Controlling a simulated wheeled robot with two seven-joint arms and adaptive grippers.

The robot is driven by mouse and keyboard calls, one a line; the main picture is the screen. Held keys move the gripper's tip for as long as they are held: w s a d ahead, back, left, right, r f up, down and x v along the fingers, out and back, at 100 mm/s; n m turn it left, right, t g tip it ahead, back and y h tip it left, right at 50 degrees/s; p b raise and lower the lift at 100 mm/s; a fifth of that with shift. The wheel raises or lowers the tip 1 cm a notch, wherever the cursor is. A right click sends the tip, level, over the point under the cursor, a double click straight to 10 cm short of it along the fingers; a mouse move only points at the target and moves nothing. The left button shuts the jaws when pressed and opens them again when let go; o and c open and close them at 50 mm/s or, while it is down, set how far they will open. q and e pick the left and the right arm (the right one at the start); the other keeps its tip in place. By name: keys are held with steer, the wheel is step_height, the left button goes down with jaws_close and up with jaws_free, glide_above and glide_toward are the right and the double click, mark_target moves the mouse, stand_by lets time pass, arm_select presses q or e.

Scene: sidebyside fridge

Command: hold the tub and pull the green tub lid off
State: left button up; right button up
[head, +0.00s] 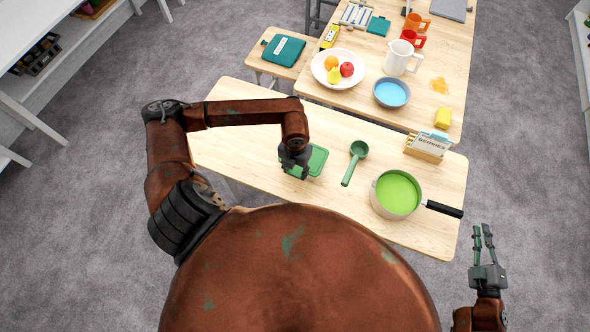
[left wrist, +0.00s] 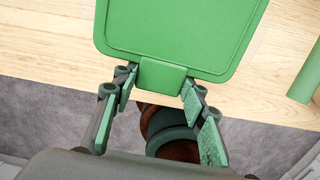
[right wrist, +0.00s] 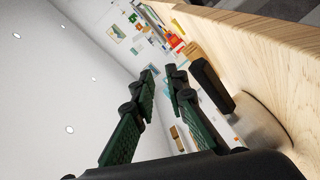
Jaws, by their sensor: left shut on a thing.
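The green tub lid (head: 318,160) is a flat rounded square near the middle of the near table. In the left wrist view, the lid (left wrist: 180,35) has a tab at its near edge. My left gripper (head: 295,172) has its fingers on either side of that tab, and the fingertips (left wrist: 159,84) are shut on it.
A green ladle (head: 356,160) lies right of the lid. A pot (head: 376,201) of green liquid stands further right, its black handle (head: 443,209) pointing right. The far table (head: 345,99) holds a fruit bowl, a pitcher and mugs.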

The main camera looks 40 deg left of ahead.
steer(key=s+a+r+n+y, duration=0.2)
steer(key=a+r+n+y, duration=0.25)
steer(key=a+r, duration=0.4)
steer(key=s+a+f+n+g+y, duration=0.1)
steer(key=s+a+f, duration=0.3)
steer(key=a, duration=0.7)
steer(key=s+a+f+n+g+y, duration=0.1)
steer(key=s+a+f, duration=0.4)
steer(key=a, duration=0.6)
steer(key=s+a+f+n+g+y, duration=0.1)
steer(key=s+a+f+n, duration=0.3)
steer(key=a, duration=0.7)
steer(key=shift+s+a+f+n+g, duration=0.25)
steer(key=shift+s+f+g, duration=0.35)
steer(key=shift+s+g, duration=0.15)
steer(key=shift+w+a+f, duration=0.1)
steer(key=shift+w+a, duration=0.05)
steer(key=shift+a, duration=0.3)
steer(key=x, duration=1.1)
steer(key=shift+a, duration=0.1)
steer(key=shift+c, duration=0.4)
jaws_close()
